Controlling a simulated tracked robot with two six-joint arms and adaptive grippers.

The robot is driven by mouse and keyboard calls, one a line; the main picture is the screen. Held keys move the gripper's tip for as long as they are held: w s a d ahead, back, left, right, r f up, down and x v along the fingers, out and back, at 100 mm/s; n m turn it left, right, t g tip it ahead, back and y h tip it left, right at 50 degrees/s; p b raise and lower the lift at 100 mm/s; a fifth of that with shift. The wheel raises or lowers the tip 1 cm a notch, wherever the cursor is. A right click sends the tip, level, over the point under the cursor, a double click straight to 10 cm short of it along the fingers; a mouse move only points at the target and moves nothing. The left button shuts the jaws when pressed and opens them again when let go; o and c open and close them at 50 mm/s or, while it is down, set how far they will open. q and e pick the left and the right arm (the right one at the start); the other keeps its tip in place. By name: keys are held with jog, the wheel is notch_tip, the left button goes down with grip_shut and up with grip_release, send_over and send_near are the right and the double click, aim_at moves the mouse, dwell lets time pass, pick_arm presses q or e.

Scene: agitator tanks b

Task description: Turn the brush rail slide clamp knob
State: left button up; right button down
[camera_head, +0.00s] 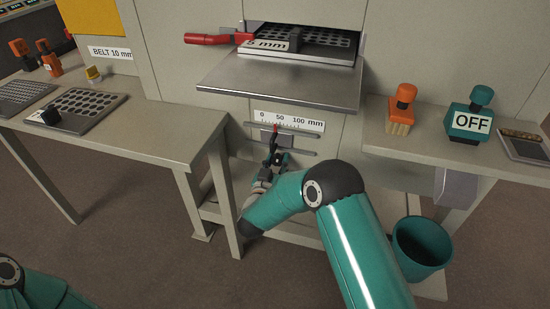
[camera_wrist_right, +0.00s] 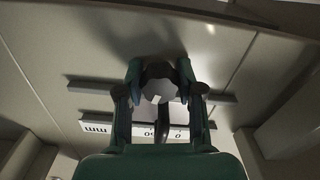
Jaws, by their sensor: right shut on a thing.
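The slide clamp knob (camera_wrist_right: 158,88) is a grey, faceted round knob in the right wrist view. It sits between the two fingers of my right gripper (camera_wrist_right: 159,72), which is shut on it. In the head view my right gripper (camera_head: 275,159) is at the rail on the machine front and hides most of the knob. A red-tipped pointer (camera_head: 275,129) stands above it, below the scale plate (camera_head: 288,121) marked 0, 50, 100 mm, near the 50 mark. The plate shows upside down in the wrist view (camera_wrist_right: 97,128). My left gripper is out of view.
A metal shelf (camera_head: 280,88) juts out above the scale, with a red handle (camera_head: 213,39) higher up. A teal bin (camera_head: 421,245) stands on the right.

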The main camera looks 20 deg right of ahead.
jog(key=n, duration=0.1)
jog(key=n+p, duration=0.1)
jog(key=n, duration=0.1)
jog(key=shift+r, duration=0.3)
jog(key=shift+n+p, duration=0.5)
jog(key=shift+n, duration=0.4)
jog(key=shift+f+n, duration=0.2)
jog(key=shift+n, duration=0.4)
jog(key=shift+r+n+p, duration=0.2)
jog(key=shift+n+p, duration=0.6)
jog(key=shift+n, duration=0.4)
jog(key=n+p, duration=0.1)
jog(key=n, duration=0.3)
jog(key=shift+p, duration=0.3)
jog(key=shift+f+n, duration=0.1)
jog(key=shift+n, duration=0.8)
